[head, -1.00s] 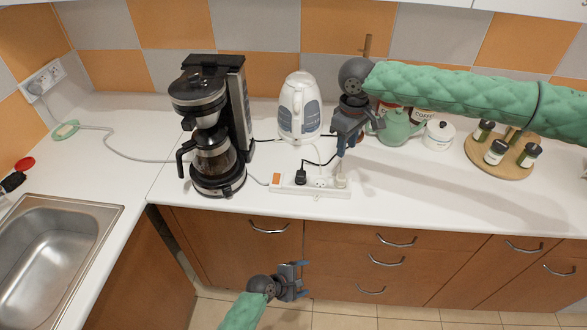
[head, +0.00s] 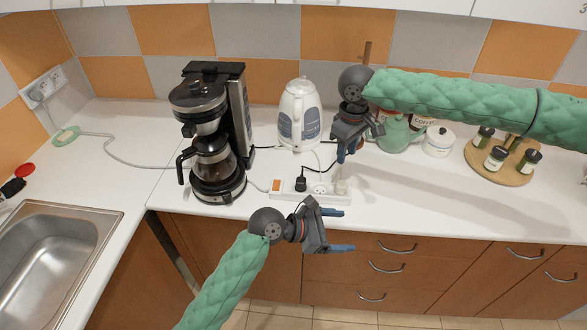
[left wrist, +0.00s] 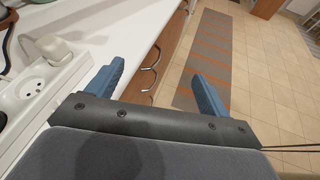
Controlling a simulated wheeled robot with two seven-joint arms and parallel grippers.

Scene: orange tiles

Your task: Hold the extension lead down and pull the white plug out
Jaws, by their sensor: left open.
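The white extension lead (head: 283,187) lies along the counter's front part. It also shows at the left of the left wrist view (left wrist: 22,98). The white plug (head: 341,187) sits in its right end, and it also shows in the left wrist view (left wrist: 55,47). A black plug (head: 300,184) sits further left in the lead, with an empty socket between them. My left gripper (head: 340,230) is open and empty, in front of the counter edge and below the lead's right end. My right gripper (head: 359,144) looks open, with one blue finger above the white plug, apart from it.
A coffee maker (head: 212,130) stands left of the lead, and a white kettle (head: 299,115) behind it. Jars, a green teapot (head: 397,133) and a round spice board (head: 501,162) are to the right. The sink (head: 50,258) is at left. The counter's right front is clear.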

